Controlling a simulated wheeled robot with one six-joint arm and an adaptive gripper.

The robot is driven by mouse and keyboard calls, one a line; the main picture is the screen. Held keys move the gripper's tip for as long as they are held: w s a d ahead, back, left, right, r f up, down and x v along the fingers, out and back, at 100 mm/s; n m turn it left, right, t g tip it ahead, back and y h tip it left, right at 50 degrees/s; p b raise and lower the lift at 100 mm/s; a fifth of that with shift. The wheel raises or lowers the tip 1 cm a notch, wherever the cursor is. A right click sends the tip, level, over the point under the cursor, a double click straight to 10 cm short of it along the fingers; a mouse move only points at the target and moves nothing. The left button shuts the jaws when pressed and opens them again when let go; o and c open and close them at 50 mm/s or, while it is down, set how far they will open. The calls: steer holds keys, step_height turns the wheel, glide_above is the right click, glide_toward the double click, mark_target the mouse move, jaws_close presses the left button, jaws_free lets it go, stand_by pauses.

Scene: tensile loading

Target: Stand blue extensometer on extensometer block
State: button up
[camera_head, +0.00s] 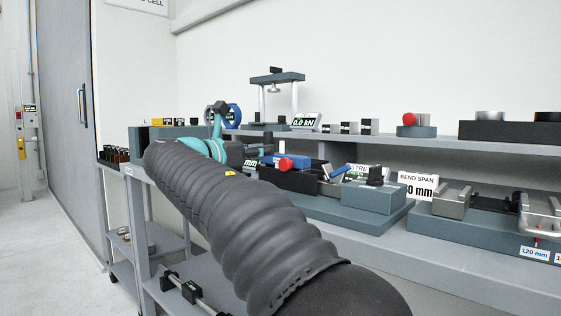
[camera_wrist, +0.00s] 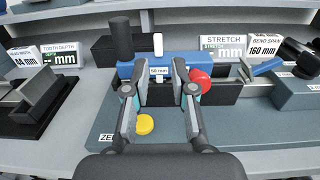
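A blue bar-shaped piece (camera_wrist: 153,69) marked "50 mm", which I take for the blue extensometer, lies just beyond my gripper (camera_wrist: 160,85) in the wrist view. A black cylinder and a white peg rise at it. My gripper's two fingers are spread apart, one on each side of the label; whether they touch the blue piece cannot be told. A dark block (camera_wrist: 112,48) sits behind it at left; I cannot tell whether this is the extensometer block. In the head view my gripper (camera_head: 247,153) is small and partly hidden among the fixtures.
A red knob (camera_wrist: 198,81) is close to the right finger. A yellow disc (camera_wrist: 145,123) lies on the base between the fingers. A blue lever (camera_wrist: 265,67) and "STRETCH" sign (camera_wrist: 222,48) are at right. A black fixture (camera_wrist: 42,100) stands at left. A shelf (camera_head: 480,144) runs above.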

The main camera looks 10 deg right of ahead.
mark_target(281, 145)
steer(key=shift+r+b+x, duration=0.15)
steer(key=shift+b+x, duration=0.05)
steer(key=shift+x, duration=1.9)
steer(key=shift+r+b+x, duration=0.1)
steer(key=shift+b+x, duration=0.1)
steer(key=shift+x, duration=1.9)
steer(key=shift+w+a, duration=0.1)
jaws_close()
